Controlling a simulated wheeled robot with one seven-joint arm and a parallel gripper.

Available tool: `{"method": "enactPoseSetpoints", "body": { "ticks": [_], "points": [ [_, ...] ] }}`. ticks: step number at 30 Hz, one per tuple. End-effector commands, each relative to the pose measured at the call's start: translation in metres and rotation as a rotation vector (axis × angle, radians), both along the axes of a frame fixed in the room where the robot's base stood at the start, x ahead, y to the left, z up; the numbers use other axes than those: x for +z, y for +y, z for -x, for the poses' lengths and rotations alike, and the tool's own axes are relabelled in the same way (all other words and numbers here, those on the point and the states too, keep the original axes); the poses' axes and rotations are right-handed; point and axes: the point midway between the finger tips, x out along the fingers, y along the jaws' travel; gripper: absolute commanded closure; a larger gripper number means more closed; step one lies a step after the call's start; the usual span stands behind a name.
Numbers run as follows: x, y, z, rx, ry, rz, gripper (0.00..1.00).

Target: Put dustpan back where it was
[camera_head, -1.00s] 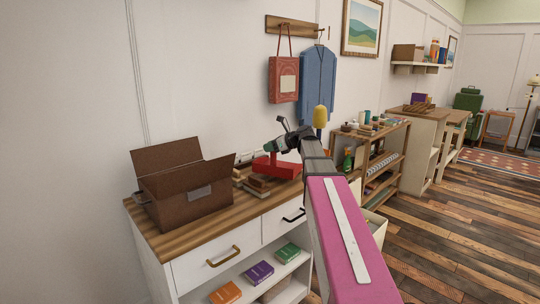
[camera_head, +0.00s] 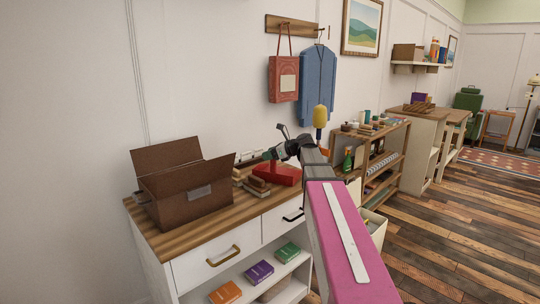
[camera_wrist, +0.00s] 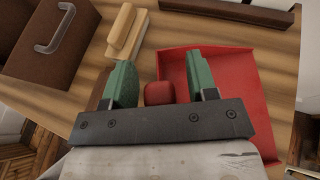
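A red handle end (camera_wrist: 158,93) shows between the fingers. My gripper (camera_head: 269,154) is over the dustpan, its green fingers apart. In the wrist view my gripper (camera_wrist: 162,78) shows gaps on both sides of the handle. The pan's contact with the top is partly hidden.
An open brown box (camera_head: 187,195) stands on the left of the dresser top. A red bag (camera_head: 283,78) and blue garment (camera_head: 318,85) hang above. A crowded shelf unit (camera_head: 380,160) stands to the right.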

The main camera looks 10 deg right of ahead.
Motion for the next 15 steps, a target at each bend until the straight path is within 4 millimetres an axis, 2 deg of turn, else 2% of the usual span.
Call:
{"method": "enactPoseSetpoints", "body": {
  "ticks": [5,15],
  "points": [
    [0.006,-0.007,0.005,-0.002,-0.001,0.0,0.47],
    [0.031,-0.057,0.039,-0.002,-0.001,0.0,0.47]
  ]
}}
